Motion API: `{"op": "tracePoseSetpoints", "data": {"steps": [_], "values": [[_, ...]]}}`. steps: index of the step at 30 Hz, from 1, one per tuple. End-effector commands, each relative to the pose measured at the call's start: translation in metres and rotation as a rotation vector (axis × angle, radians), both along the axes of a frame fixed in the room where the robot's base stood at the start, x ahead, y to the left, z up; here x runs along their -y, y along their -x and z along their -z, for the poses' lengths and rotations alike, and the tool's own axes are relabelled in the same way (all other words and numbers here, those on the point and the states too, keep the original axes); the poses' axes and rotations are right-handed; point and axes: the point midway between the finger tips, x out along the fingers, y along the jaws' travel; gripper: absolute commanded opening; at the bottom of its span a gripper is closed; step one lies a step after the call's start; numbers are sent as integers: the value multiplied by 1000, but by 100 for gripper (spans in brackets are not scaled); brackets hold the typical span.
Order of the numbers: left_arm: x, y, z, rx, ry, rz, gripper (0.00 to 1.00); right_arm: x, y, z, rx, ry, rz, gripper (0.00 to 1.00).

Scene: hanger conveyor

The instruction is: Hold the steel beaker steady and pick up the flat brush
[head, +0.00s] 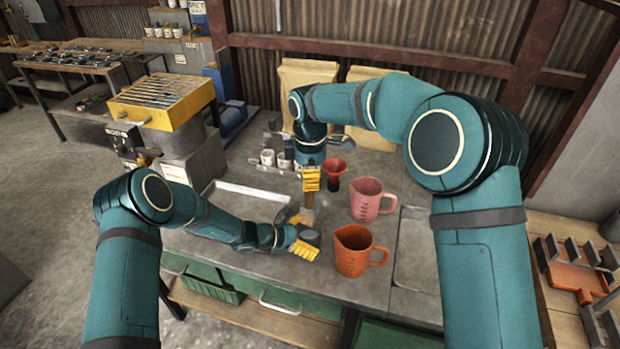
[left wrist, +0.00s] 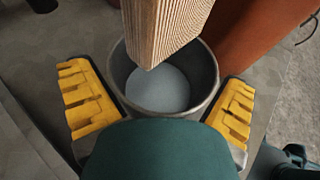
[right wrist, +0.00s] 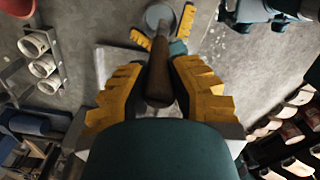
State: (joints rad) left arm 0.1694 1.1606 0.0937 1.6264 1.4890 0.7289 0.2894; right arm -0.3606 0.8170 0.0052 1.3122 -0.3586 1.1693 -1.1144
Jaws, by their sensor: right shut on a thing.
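The flat brush has a brown handle (right wrist: 158,80) and a tan, finely striped lower end (left wrist: 165,25). My right gripper (head: 311,180) is shut on the handle and holds the brush upright. The steel beaker (left wrist: 162,92) is a small grey open cup on the bench, and its inside is empty to view apart from the brush end over its mouth. I cannot tell whether that end is still inside the rim. My left gripper (head: 300,234) has one finger on each side of the beaker, with narrow gaps showing, so it looks open.
An orange jug (head: 353,254) stands close to the right of the beaker, with a pink jug (head: 368,200) behind it. A red funnel (head: 335,168) and small white cups (head: 268,157) stand near my right gripper. A shallow tray (head: 245,197) lies to the left.

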Motion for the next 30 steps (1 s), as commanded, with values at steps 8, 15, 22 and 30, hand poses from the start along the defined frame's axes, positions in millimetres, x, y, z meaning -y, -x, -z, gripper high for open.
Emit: {"op": "tracePoseSetpoints", "data": {"steps": [8,15,22,30], "values": [[-9,2,-4,2,0,-1,100,0,0,0,0,0,0,0],[-48,15,-21,2,-1,-5,100,0,0,0,0,0,0,0],[-85,28,-37,1,0,-3,100,0,0,0,0,0,0,0],[-104,36,-45,0,0,0,100,0,0,0,0,0,0,0]]}}
